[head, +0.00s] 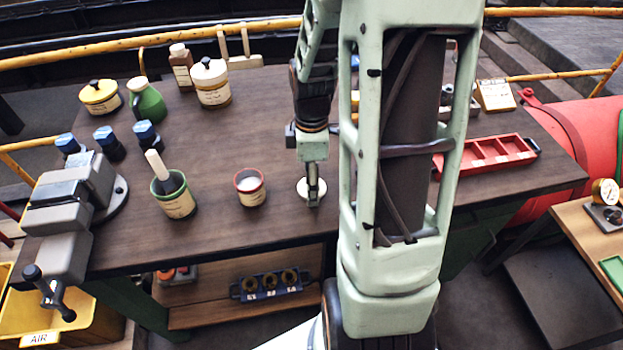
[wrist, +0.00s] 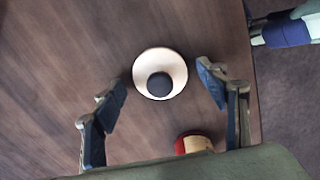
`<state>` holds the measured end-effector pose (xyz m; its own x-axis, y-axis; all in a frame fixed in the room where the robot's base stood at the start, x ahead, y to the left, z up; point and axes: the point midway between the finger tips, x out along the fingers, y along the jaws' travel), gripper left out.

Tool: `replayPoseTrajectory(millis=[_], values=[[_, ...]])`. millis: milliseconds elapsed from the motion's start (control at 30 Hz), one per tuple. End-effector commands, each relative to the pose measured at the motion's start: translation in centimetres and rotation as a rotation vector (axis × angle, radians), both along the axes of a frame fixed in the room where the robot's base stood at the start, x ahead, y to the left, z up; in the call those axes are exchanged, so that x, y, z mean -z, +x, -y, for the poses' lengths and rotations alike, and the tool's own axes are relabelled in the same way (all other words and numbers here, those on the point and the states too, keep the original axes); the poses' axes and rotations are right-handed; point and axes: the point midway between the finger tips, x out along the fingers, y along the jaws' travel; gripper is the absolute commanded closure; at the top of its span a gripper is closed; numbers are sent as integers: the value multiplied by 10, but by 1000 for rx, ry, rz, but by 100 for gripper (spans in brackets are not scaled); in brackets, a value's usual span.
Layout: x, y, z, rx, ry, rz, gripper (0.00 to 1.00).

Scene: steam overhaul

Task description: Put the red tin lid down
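A round cream lid with a dark knob (wrist: 174,62) lies on the dark wooden bench top, and it shows as a pale disc in the head view (head: 302,188). My gripper (head: 313,190) points down right over it. In the wrist view my gripper (wrist: 160,79) is open, its two fingers apart on either side of the lid with a gap on both sides. The red-rimmed tin (head: 249,188) stands open to the left of the lid, pale inside. Part of it shows at the bottom of the wrist view (wrist: 195,143).
A green tin with a brush (head: 176,200) and a grey vise (head: 70,205) stand to the left. Lidded tins and bottles, including a cream tin (head: 212,92), stand at the back. A red tray (head: 487,157) lies to the right. Bench around the lid is clear.

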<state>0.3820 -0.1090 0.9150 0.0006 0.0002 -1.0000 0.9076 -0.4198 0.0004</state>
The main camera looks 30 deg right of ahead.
Motion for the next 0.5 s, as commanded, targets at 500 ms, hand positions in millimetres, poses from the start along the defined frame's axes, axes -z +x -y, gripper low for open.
replayPoseTrajectory(millis=[500], values=[[-48, 2, 1, 1, -2, 7, 34]])
